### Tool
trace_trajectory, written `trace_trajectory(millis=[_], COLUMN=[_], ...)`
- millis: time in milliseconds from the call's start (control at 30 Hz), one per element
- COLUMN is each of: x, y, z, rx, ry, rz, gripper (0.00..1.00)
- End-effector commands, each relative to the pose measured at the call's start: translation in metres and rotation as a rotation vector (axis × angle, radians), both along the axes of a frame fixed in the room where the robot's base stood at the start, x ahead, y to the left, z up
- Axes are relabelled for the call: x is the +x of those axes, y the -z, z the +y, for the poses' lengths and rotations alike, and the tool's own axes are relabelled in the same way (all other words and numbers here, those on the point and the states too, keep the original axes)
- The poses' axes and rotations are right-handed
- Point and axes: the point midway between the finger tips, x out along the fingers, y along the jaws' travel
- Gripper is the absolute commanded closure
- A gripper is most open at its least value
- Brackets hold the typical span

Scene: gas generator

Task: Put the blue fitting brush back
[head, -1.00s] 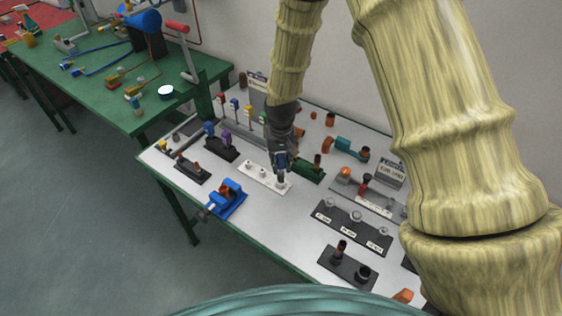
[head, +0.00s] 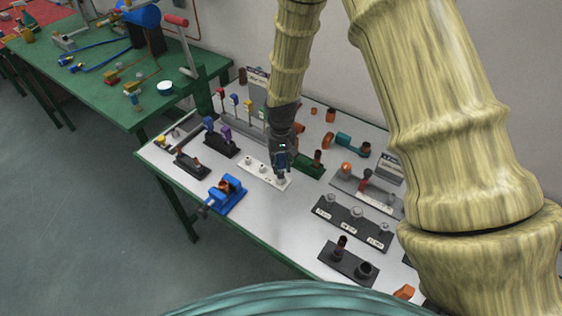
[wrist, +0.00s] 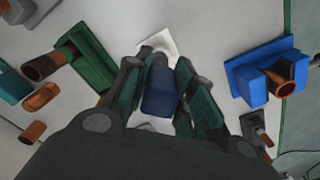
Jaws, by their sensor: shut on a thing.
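My gripper (head: 280,172) is over the right end of a white block with several round sockets (head: 252,169). In the wrist view its fingers (wrist: 160,100) are shut on a blue piece (wrist: 160,90), which I take to be the blue fitting brush. The fingers hide its sides. In the wrist view the white block (wrist: 167,42) shows just beyond the blue piece. I cannot tell whether the lower end of the brush is inside a socket or above it.
A blue vise (head: 228,195) stands to the left, and a green block with a copper piece (head: 311,166) is close on the right. Black racks (head: 350,222) with metal fittings lie towards the front right.

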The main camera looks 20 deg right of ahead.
Motion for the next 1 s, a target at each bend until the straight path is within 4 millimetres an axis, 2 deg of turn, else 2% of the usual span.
trace_trajectory(millis=[900,933,1000], x=[0.0,0.0,0.0], y=[0.02,0.02,0.02], z=[0.0,0.0,0.0], rx=[0.0,0.0,0.0], ry=[0.0,0.0,0.0], rz=[0.0,-0.001,-0.001], gripper=[0.93,0.7,0.57])
